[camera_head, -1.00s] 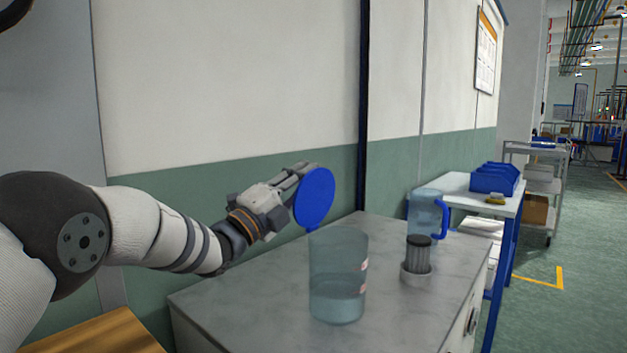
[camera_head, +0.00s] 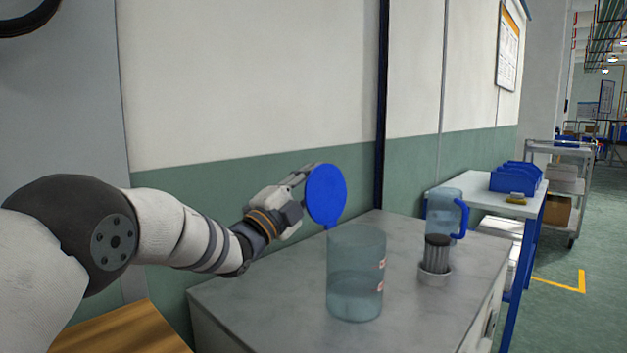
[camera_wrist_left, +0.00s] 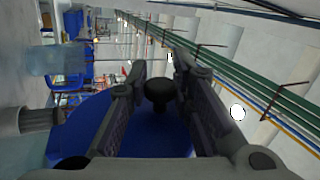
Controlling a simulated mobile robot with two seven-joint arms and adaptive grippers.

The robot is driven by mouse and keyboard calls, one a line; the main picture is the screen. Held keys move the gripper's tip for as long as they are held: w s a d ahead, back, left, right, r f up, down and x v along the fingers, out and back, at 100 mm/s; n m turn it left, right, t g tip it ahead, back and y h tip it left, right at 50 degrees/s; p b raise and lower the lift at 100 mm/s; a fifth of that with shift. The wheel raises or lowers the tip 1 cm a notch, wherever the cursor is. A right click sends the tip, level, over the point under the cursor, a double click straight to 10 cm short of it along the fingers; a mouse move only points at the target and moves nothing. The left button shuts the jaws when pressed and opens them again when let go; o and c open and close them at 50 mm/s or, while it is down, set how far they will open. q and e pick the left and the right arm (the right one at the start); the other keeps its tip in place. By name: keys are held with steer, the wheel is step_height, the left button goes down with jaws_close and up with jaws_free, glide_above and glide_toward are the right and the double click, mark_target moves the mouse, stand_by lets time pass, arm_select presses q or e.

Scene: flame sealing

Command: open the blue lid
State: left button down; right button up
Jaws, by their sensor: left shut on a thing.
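The round blue lid (camera_head: 326,196) is held on edge, tilted up, above the back rim of a clear container (camera_head: 356,275) on the grey counter. The container is partly filled with clear liquid. My left gripper (camera_head: 304,178) is behind the lid, and the lid hides part of its fingers. In the left wrist view the fingers stand either side of a dark round knob (camera_wrist_left: 160,92) on the lid (camera_wrist_left: 75,130). The lid is clear of the container's opening. My right gripper is not in view.
A dark ribbed cylinder (camera_head: 437,253) stands in a round holder on the counter (camera_head: 280,285), right of the container. Behind it is a clear jug with a blue handle (camera_head: 463,218). A side table (camera_head: 470,196) carries blue bins (camera_head: 516,178). The wall is close behind.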

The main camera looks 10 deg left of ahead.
arm_select(q)
steer(key=c, duration=1.4)
jaws_free()
steer(key=shift+c, duration=0.2)
